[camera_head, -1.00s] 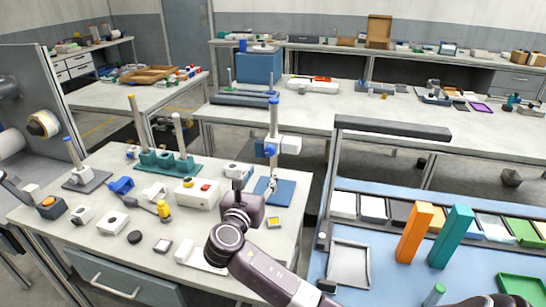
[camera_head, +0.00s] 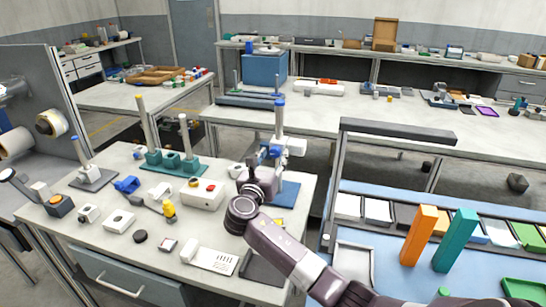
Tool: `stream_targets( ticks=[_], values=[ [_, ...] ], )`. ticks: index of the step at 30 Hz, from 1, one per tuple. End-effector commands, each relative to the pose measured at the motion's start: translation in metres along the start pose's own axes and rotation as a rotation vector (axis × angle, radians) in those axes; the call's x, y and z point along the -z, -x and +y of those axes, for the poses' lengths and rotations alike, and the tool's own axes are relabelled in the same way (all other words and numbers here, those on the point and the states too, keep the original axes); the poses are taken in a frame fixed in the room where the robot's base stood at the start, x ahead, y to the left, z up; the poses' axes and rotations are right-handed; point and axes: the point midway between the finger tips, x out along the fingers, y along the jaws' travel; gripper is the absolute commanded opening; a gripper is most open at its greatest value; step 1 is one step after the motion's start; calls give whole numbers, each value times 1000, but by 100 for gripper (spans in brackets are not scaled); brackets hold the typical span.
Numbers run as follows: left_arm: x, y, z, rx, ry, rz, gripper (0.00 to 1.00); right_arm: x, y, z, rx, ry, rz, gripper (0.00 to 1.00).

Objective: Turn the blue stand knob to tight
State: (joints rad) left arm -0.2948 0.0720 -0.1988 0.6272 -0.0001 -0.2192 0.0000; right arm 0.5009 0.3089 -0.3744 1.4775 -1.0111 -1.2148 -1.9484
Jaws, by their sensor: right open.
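The blue stand is a pale upright post (camera_head: 279,120) with a blue cap on a blue base plate (camera_head: 288,194), at the right end of the left workbench. A blue knob (camera_head: 265,153) sits on its clamp, partly hidden by my gripper. Whether a mark on the knob points to tight is too small to tell. My right gripper (camera_head: 266,165) is open, just in front of the clamp and close to the knob. Contact with the knob cannot be made out. My left gripper is not in view.
A white box with a red button (camera_head: 203,194) stands left of the gripper. A teal rack with posts (camera_head: 172,163) is farther left. A white keyboard-like panel (camera_head: 214,261) lies at the front. A raised dark bar (camera_head: 398,130) crosses the right bench, with orange and teal blocks below.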

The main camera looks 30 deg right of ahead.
Motion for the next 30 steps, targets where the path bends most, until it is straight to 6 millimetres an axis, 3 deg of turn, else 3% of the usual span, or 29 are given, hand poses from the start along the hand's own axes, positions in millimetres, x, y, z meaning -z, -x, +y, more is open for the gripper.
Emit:
stream_targets(
  ticks=[1,12,20,30],
  values=[
    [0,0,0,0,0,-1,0,0,0,0,0,0,0,39],
    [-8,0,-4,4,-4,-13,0,0,0,0,0,0,1,0],
    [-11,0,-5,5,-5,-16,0,1,1,0,0,-28,1,0],
    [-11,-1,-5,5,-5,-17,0,2,1,0,1,-232,2,0]
  ],
)
